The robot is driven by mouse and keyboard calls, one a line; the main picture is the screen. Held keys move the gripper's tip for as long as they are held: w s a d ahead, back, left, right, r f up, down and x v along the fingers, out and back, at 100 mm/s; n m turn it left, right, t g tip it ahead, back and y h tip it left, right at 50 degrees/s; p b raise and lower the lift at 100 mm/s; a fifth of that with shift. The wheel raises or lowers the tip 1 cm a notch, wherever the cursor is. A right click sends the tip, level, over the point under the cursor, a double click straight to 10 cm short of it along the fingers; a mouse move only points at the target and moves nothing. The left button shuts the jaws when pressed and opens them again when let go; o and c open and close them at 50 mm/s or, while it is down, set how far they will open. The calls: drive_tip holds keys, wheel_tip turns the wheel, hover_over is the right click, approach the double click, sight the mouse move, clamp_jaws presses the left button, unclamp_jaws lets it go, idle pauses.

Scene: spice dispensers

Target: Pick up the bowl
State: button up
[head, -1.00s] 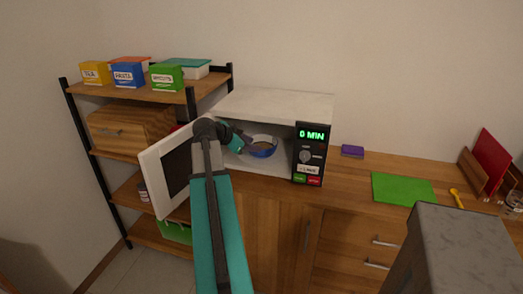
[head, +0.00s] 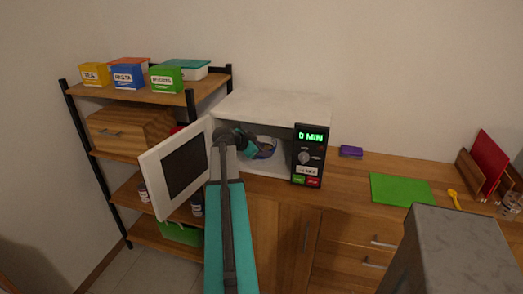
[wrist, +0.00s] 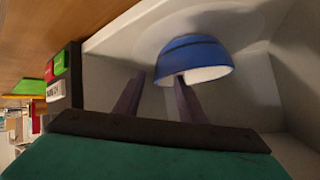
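The bowl (head: 271,153), blue outside and white inside, sits in the open microwave (head: 275,108). In the wrist view the bowl (wrist: 193,55) is just ahead of my fingertips. My gripper (wrist: 159,78) is open, with its two dark fingers apart. One fingertip is by the bowl's near rim and the other lies to the left of it. I cannot tell whether either finger touches the bowl. In the head view my gripper (head: 257,148) is inside the microwave and covers part of the bowl.
The microwave door (head: 184,167) stands open left of my arm. The control panel (head: 308,155) bounds the opening on the right. A shelf (head: 150,94) with food boxes stands at left. A green board (head: 401,189) and purple sponge (head: 351,152) lie on the counter.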

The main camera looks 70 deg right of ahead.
drive_tip(key=shift+d, duration=0.1)
drive_tip(key=shift+p+x, duration=0.9)
drive_tip(key=shift+x, duration=1.65)
drive_tip(key=shift+f, duration=0.2)
clamp_jaws()
